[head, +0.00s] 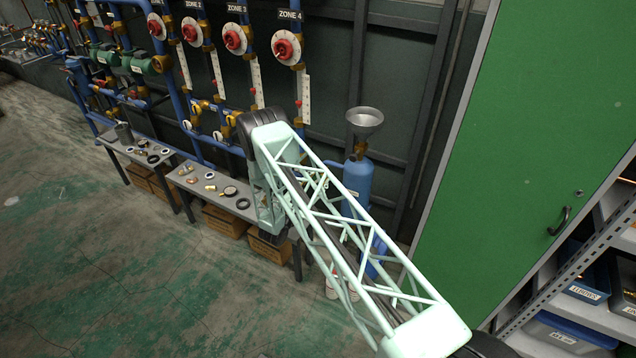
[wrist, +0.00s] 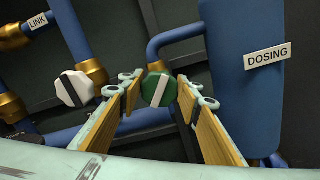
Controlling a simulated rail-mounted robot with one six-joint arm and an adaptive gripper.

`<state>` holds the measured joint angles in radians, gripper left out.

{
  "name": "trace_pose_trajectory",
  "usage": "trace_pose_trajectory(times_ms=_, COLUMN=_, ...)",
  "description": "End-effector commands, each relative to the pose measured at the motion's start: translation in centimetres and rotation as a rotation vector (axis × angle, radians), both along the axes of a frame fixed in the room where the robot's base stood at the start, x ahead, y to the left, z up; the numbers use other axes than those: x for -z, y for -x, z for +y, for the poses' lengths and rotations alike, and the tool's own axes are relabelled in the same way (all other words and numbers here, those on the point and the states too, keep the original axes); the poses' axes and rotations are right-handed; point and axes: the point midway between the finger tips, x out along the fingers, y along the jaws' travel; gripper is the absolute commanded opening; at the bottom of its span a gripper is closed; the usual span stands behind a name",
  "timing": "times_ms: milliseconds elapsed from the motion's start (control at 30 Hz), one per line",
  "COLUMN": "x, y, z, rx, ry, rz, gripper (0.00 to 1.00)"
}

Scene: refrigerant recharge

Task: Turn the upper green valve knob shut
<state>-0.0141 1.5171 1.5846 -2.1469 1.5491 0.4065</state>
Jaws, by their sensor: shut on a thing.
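A green valve knob (wrist: 159,89) with a white stripe shows in the middle of the wrist view, by the blue pipe left of the DOSING vessel (wrist: 245,75). The stripe runs nearly upright, leaning a little right. My gripper (wrist: 158,98) has its two wood-coloured fingers on either side of the knob and is shut on it. Only one green knob shows in the wrist view. In the head view my arm hides the gripper and the knob; the blue vessel (head: 358,180) with a funnel on top stands just behind the arm.
A white knob (wrist: 75,89) with a black stripe sits close left of my gripper, near the LINK label (wrist: 38,22). A bench (head: 215,185) with loose fittings stands below the zone dials (head: 286,47). A green cabinet door (head: 530,130) is at right.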

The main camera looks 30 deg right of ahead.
Motion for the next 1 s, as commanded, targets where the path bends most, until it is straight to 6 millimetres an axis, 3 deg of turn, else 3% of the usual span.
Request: trace_pose_trajectory(times_ms=1000, x=0.34, y=0.16, z=-0.17, rx=0.000, ry=-0.432, rz=-0.647, gripper=0.21)
